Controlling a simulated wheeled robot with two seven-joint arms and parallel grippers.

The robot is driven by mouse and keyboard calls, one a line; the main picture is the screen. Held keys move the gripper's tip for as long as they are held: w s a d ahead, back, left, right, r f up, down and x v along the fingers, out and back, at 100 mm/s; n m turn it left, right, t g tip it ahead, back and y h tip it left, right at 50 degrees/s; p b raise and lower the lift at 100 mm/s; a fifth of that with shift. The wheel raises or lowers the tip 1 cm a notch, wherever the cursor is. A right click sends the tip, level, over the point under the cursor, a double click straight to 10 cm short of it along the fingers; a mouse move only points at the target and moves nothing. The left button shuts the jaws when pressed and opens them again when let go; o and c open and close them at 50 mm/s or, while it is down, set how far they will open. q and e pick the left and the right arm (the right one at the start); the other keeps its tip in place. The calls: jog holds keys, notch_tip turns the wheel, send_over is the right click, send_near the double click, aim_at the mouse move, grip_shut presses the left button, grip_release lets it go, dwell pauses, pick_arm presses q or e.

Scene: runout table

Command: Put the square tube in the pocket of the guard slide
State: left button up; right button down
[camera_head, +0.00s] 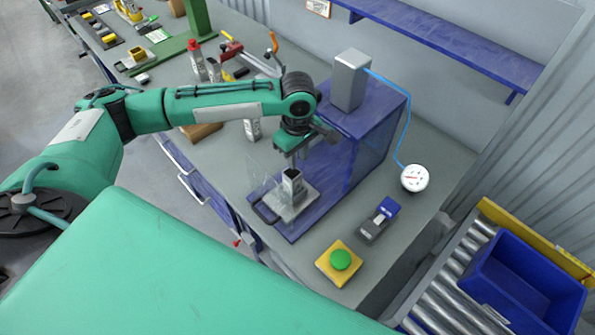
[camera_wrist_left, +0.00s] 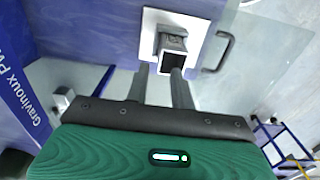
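The square tube (camera_head: 292,185) is a short grey metal piece with an open, dark top. It stands about upright at the light plate of the guard slide (camera_head: 285,214), in front of the blue press box. In the left wrist view the tube (camera_wrist_left: 173,42) rises from the pale plate (camera_wrist_left: 150,22); its foot and how deep it sits in the pocket cannot be made out. My left gripper (camera_head: 290,161) is just above the tube. In the wrist view its two fingers (camera_wrist_left: 159,72) are apart with nothing between them. My right gripper is not in view.
A dark handle (camera_head: 264,213) and a clear guard panel are beside the plate. The blue box (camera_head: 372,145) stands close behind. A yellow box with a green button (camera_head: 340,260), a small blue-grey block (camera_head: 378,220) and a gauge (camera_head: 415,178) are to the right.

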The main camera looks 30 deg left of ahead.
pick_arm(q)
jog(key=shift+r+b, duration=0.35)
jog(key=shift+r, duration=1.5)
jog(key=shift+f, duration=0.1)
